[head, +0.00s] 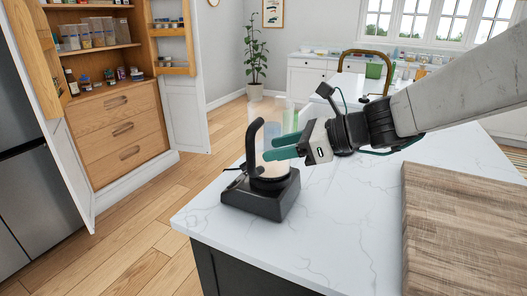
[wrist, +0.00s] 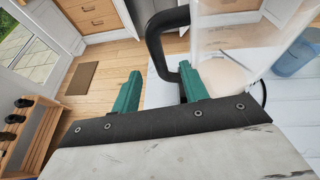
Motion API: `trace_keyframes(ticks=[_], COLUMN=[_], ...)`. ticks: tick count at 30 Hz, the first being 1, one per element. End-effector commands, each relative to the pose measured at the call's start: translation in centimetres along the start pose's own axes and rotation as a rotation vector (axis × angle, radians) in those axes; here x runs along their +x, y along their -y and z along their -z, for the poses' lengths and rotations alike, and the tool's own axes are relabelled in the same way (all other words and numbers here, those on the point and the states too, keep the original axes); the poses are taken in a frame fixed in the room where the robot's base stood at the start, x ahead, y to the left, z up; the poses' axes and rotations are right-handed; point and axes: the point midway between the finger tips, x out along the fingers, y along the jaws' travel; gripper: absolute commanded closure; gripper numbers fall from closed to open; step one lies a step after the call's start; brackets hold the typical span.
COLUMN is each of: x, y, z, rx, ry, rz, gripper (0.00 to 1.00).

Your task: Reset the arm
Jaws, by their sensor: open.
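My gripper (head: 284,147) is at the left end of the white counter in the head view, with green fingers beside a clear jug with a black handle (head: 255,146). The jug stands on a black base (head: 263,195). In the wrist view the two green fingers (wrist: 158,92) are apart, with part of the black handle (wrist: 168,45) between or just beyond them. The clear jug wall (wrist: 225,40) is at the right. I cannot tell whether a finger touches the handle or jug.
The marble counter (head: 330,235) is clear in front of the base. A wooden board (head: 465,225) lies at the right. An open cabinet (head: 115,80) with stocked shelves stands at the left. A sink tap (head: 365,55) is behind my arm. Bluish clear containers stand behind the jug.

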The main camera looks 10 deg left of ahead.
Motion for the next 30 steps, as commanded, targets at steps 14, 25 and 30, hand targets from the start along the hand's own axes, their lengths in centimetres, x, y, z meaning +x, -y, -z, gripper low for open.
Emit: trace_keyframes(ticks=[14,25,30], x=[-1.5,-3.8,-10.5], y=[0.0,-5.8,-10.7], z=[0.0,5.3,10.3], rx=[-0.001,-0.577,-1.061], ry=[0.0,-0.182,-0.36], rz=[0.0,-0.249,-0.515], gripper=[0.56,0.56,0.56])
